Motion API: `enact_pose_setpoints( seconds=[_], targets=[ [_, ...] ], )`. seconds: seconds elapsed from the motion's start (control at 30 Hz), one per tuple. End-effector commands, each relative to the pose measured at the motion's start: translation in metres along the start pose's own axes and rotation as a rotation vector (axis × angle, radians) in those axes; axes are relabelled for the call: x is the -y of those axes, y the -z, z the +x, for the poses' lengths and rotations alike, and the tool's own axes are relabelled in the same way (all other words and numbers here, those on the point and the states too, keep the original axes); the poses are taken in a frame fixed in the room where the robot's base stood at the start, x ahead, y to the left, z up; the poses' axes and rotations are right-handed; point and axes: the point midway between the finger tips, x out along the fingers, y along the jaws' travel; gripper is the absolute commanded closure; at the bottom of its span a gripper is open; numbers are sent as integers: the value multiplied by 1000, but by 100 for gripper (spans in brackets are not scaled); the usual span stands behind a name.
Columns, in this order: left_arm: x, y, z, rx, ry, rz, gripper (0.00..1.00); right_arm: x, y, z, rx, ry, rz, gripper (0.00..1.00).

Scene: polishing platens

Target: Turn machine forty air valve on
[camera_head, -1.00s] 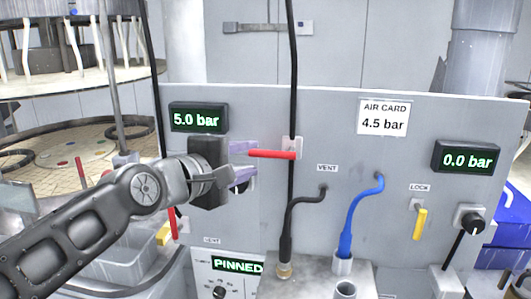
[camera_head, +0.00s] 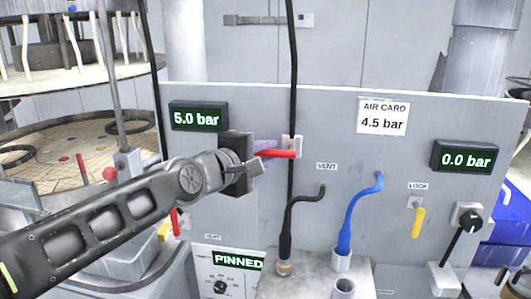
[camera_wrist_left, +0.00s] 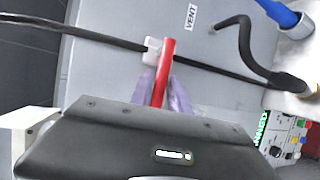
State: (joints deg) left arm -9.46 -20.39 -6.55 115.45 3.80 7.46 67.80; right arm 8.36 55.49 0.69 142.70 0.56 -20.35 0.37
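A red valve lever (camera_head: 284,154) points left from a pale valve body (camera_head: 297,147) on the grey panel, crosswise to the black line running through the valve. In the left wrist view, the lever (camera_wrist_left: 167,62) stands out between my purple fingertips. My left gripper (camera_head: 264,149) has its fingers close together on either side of the lever and appears shut on it. The fingers partly hide the lever. No machine number is readable by this valve. My right gripper is not in view.
Displays read 5.0 bar (camera_head: 198,117) and 0.0 bar (camera_head: 466,157); an air card (camera_head: 383,117) reads 4.5 bar.

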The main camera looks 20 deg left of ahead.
Motion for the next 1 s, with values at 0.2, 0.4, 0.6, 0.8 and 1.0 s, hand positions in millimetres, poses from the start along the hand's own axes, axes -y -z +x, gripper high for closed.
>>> enact_pose_setpoints(
  seconds=[0.2, 0.4, 0.6, 0.8, 1.0],
  targets=[
    [0, 0, 0, 0, 0, 0, 97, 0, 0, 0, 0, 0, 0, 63],
    [0, 0, 0, 0, 0, 0, 100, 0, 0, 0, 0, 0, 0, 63],
    [0, 0, 0, 0, 1, 0, 100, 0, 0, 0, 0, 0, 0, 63],
    [0, 0, 0, 0, 1, 0, 100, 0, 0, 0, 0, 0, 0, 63],
    [0, 0, 0, 0, 1, 0, 100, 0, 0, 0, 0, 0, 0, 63]
  ],
)
